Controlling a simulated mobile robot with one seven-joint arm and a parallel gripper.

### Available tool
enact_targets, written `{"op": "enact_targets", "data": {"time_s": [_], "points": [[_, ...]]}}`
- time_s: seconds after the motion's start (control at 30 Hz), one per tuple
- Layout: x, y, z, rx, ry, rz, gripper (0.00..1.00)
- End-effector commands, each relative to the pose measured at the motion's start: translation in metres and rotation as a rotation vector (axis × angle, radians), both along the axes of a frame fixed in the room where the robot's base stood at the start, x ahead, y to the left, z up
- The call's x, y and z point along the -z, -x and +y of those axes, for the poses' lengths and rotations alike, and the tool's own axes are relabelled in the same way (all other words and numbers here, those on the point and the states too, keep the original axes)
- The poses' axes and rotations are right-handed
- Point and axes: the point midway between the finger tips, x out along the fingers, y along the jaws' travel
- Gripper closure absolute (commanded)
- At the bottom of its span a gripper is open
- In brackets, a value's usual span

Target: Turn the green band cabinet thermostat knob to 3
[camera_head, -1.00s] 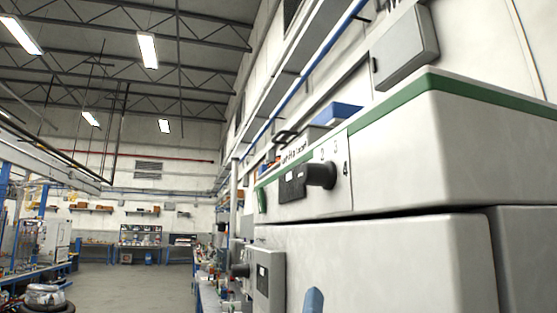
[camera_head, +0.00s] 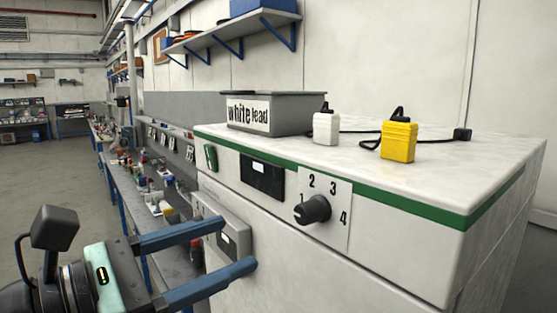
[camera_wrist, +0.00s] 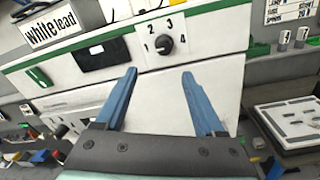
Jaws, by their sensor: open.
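The green band cabinet (camera_head: 400,235) is white with a green stripe under its top edge. Its dark round thermostat knob (camera_head: 313,209) sits on a pale dial plate (camera_head: 340,190) marked 1 to 4. A small pale mark shows on the knob's left side, near the 1; its exact setting is hard to read. The knob also shows in the wrist view (camera_wrist: 164,44), beyond the space between my fingertips. My gripper (camera_head: 234,246) has two blue fingers, apart and empty, left of and lower than the knob, not touching it. It also shows in the wrist view (camera_wrist: 159,75).
A dark display (camera_head: 262,177) and a green switch (camera_head: 210,157) are left of the knob. A grey box (camera_head: 222,232) protrudes near my fingers.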

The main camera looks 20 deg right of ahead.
Motion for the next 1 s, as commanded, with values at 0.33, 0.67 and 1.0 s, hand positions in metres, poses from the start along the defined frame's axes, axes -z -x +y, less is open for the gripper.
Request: {"op": "enact_targets", "data": {"time_s": [0.33,0.67,1.0], "points": [[-0.012,0.001,-0.017,0.051,0.038,0.081,0.29],[-0.014,-0.023,-0.082,0.052,0.036,0.08,0.29],[-0.011,-0.036,-0.117,0.047,0.037,0.078,0.29]]}}
